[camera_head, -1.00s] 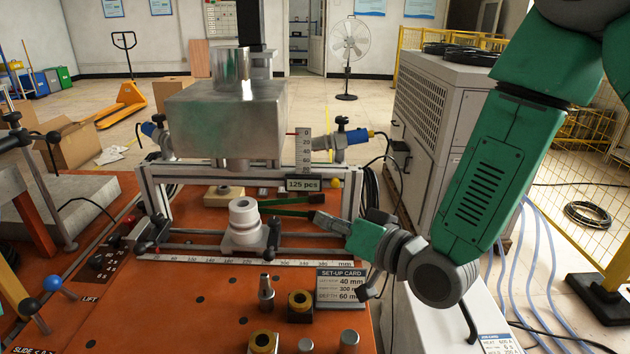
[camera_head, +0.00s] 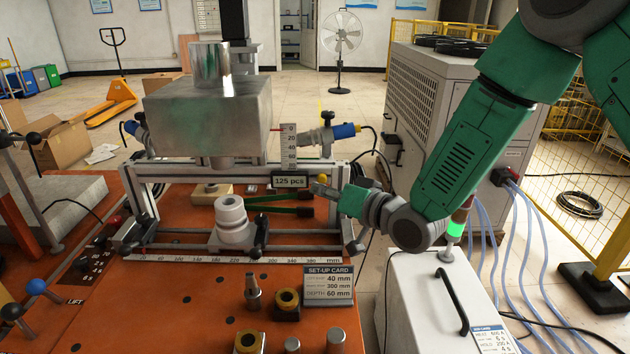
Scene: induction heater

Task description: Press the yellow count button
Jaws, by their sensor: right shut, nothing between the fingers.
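The yellow count button (camera_head: 322,178) is a small yellow knob at the right end of the black "125 pcs" counter display (camera_head: 289,182), on the front frame of the press. My right gripper (camera_head: 317,188) is shut and empty. Its fingertips are right by the button, just below it in the picture, and cover part of it. I cannot tell whether they touch it. The counter reads 125 pcs. My left gripper is not in view.
A white stepped part (camera_head: 232,222) stands in front of the press, under the steel block (camera_head: 208,118). A set-up card (camera_head: 328,284), a ruler strip and several small metal parts are on the orange table. The blue-ended clamp (camera_head: 342,131) sits above the counter.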

